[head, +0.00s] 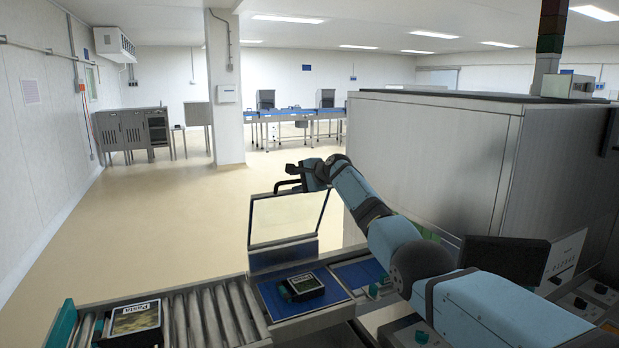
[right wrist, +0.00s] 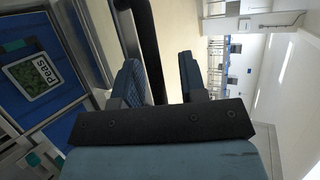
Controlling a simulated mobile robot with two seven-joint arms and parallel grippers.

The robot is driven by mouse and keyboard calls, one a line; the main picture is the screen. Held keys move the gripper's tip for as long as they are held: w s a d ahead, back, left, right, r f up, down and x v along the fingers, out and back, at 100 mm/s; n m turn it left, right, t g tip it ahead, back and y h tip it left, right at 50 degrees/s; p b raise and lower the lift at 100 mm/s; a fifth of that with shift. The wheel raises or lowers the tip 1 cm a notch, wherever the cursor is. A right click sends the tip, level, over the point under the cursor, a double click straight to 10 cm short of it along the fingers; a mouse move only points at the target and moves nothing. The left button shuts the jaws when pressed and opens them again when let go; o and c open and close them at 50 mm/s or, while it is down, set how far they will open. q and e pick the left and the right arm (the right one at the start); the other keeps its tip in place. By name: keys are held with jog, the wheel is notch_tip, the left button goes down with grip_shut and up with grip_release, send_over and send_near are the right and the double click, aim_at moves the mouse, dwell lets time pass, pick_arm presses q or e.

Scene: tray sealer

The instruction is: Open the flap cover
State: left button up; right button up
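The flap cover (head: 285,218) is a clear pane in a metal frame. In the head view it stands raised and nearly upright behind the blue infeed bed. Its dark bar handle (head: 283,184) is at its top edge and also crosses the right wrist view (right wrist: 150,45). My right gripper (head: 302,174) is at the handle. In the right wrist view its two blue fingers (right wrist: 163,78) are apart, with the bar close to the left finger and a gap before the right one. My left gripper is in neither view.
A food tray (head: 304,284) labelled "Peas" in the wrist view lies on the blue bed (head: 337,281). A pasta tray (head: 134,322) sits left on the roller conveyor (head: 215,310). The large grey machine housing (head: 435,150) stands right. The floor beyond the flap is clear.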

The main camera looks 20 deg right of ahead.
jog(key=shift+s+d+r, duration=0.1)
jog(key=shift+s+d, duration=0.25)
jog(key=shift+s, duration=0.15)
jog(key=b+v, duration=0.3)
jog(key=v, duration=0.9)
jog(key=shift+s+r, duration=0.2)
jog(key=shift+r, duration=0.1)
